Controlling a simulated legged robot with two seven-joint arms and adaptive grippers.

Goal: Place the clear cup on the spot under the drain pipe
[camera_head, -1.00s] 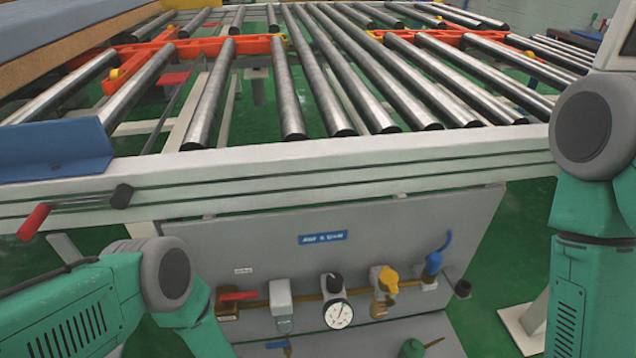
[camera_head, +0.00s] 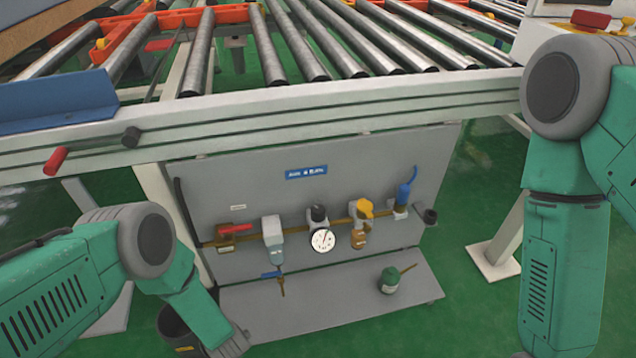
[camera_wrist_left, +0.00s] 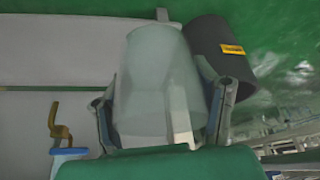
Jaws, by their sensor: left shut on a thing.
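In the left wrist view, the clear cup (camera_wrist_left: 155,75), pale and translucent, sits between the two fingers of my left gripper (camera_wrist_left: 163,105), which is shut on it. In the head view the gripper (camera_head: 225,345) is at the bottom edge, left of the grey lower shelf, and the cup cannot be made out. The drain pipe (camera_head: 281,287) with its blue handle (camera_head: 270,275) hangs above the shelf (camera_head: 330,305). A brass bent piece (camera_wrist_left: 58,125) and a blue part (camera_wrist_left: 70,152) show at lower left in the wrist view. My right gripper is out of view.
A dark bin (camera_head: 172,325) stands left of the shelf; in the wrist view it (camera_wrist_left: 225,50) is just behind the cup. A green container (camera_head: 390,283) sits on the shelf's right. The panel (camera_head: 330,185) carries a gauge (camera_head: 322,239) and valves. The shelf's middle is clear.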

